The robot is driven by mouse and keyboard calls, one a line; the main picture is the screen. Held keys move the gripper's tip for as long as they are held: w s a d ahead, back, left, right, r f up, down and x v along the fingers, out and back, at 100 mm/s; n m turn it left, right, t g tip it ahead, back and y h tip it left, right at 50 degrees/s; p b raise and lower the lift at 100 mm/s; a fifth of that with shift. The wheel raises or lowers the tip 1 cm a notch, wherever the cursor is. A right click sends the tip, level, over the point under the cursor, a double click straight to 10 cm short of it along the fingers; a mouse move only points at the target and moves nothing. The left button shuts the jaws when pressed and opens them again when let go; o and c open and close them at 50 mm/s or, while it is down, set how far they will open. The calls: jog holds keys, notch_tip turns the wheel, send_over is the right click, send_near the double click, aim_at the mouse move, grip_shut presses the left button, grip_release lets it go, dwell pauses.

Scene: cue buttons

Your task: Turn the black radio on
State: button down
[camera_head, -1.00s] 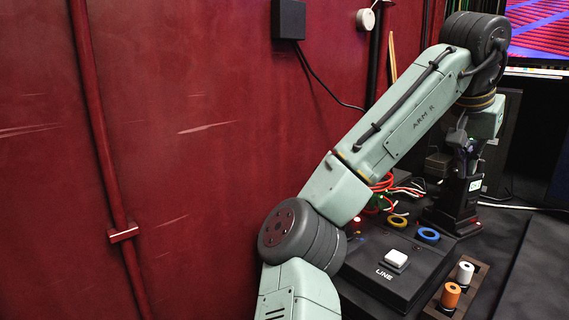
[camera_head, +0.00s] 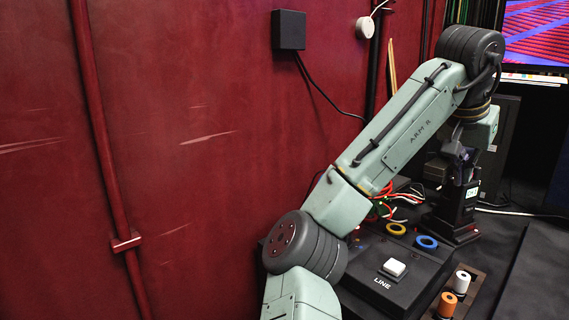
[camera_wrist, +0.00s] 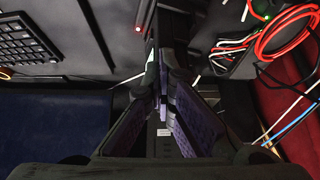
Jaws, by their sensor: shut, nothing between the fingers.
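A black upright device (camera_head: 455,211), probably the black radio, stands on the dark desk behind the button console, with a small pale label on its side. My gripper (camera_head: 460,172) is right above it, pointing down. In the wrist view my gripper (camera_wrist: 163,103) has its dark, purple-padded fingers together with nothing held. A dark body with a small white label shows just beyond the fingers. The fingers hide much of it, and I cannot tell whether they touch it. No switch on the radio can be made out.
The black console (camera_head: 390,262) marked LINE carries a white button (camera_head: 394,268), with a yellow ring (camera_head: 396,229) and a blue ring (camera_head: 426,242) behind it. Red and white cables (camera_wrist: 285,35) lie beside the gripper. A keyboard (camera_wrist: 25,42) is at upper left. The red wall (camera_head: 200,200) stands left.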

jog(key=shift+w+a+f+p, duration=0.2)
jog(key=shift+w+p, duration=0.15)
jog(key=shift+p, duration=1.4)
jog(key=shift+a, duration=0.1)
notch_tip(320, 180, up, 6)
jog(key=p, duration=0.6)
jog(key=shift+s+a+r+p, duration=0.15)
jog(key=shift+s+a+p, duration=0.05)
jog(key=shift+s+p, duration=0.1)
jog(key=shift+w, duration=0.1)
